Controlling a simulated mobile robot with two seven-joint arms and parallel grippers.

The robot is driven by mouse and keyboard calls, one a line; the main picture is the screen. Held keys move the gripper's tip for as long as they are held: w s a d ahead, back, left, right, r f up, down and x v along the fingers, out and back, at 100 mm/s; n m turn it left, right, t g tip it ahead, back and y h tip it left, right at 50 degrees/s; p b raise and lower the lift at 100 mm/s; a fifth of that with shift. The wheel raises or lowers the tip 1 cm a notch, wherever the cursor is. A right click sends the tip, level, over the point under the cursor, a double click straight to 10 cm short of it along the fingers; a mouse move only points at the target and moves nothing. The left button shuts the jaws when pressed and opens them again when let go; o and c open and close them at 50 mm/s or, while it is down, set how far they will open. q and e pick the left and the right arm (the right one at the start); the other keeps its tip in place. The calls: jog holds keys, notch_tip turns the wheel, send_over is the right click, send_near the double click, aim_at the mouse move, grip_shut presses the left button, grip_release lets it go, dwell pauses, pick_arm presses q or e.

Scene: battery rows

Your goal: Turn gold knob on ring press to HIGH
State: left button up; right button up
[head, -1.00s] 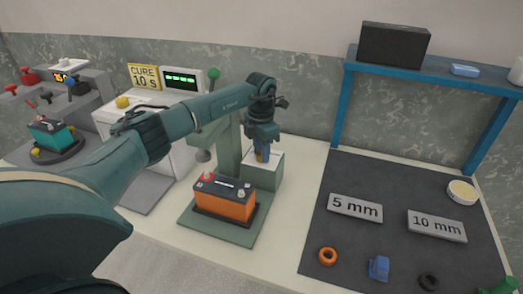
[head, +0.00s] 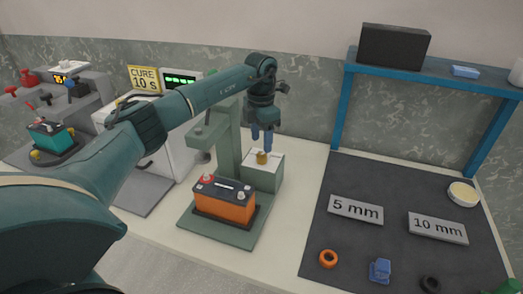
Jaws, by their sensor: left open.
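The ring press (head: 227,145) is a green stand with a column, and an orange battery (head: 224,203) sits on its base. The gold knob (head: 262,157) stands on the white top of the green box (head: 262,175) at the press's right side. The knob's setting and any HIGH mark are too small to read. My left gripper (head: 262,146) points down just above the knob, open, its blue fingertips apart from the knob as far as I can see. My right gripper is not in view.
A dark mat (head: 345,240) to the right holds 5 mm (head: 355,208) and 10 mm (head: 437,227) plates, an orange ring (head: 328,259) and a blue clip (head: 380,270). A blue shelf (head: 440,75) stands behind. Left are a white cure machine (head: 170,155) and a teal battery (head: 51,138).

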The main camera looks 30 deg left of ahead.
aim_at(261, 155)
pick_arm(q)
notch_tip(261, 155, up, 8)
jog(key=shift+r+b, duration=0.15)
jog(key=shift+b, duration=0.15)
dwell(0.5)
